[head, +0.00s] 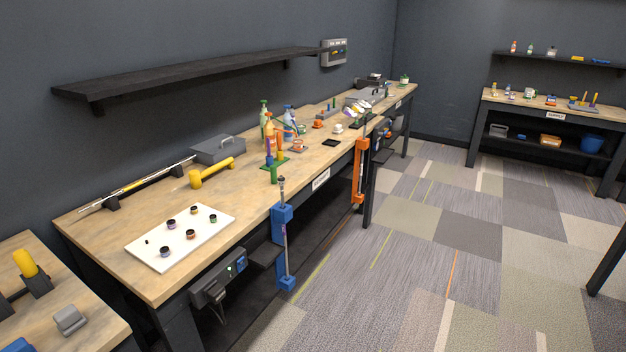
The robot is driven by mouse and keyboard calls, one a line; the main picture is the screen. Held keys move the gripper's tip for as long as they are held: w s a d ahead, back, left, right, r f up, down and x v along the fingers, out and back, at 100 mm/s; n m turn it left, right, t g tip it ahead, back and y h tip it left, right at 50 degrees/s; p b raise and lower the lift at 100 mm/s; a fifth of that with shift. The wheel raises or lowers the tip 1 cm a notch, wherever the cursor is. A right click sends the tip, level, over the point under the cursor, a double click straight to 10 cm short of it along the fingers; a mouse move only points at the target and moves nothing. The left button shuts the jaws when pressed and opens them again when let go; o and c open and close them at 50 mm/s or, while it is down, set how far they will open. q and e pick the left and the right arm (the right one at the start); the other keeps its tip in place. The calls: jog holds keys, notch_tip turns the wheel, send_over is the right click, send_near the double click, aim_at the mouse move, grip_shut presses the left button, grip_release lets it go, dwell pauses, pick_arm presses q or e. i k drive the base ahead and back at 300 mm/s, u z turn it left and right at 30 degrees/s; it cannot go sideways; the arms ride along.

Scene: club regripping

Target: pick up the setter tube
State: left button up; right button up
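I cannot tell for sure which thing is the setter tube. Upright coloured tubes or grips, one of them orange (279,143), stand on a green base (287,164) on the long workbench (143,273). A short green upright piece (274,174) stands in front of them near the bench edge. A long thin metal shaft (150,180) lies in black cradles along the wall. Neither of my grippers shows in the head view.
A yellow mallet (213,172), a grey box (217,149) and a white board with small pots (180,251) are on the bench. Blue (283,215) and orange (360,172) fixtures stick out at its front edge. Carpet (400,270) to the right is clear.

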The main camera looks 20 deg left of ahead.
aim_at(274, 179)
jog(key=z, duration=0.1)
jog(key=i, duration=1.4)
jog(key=u, duration=0.6)
jog(key=i, duration=1.5)
jog(key=u, duration=1.2)
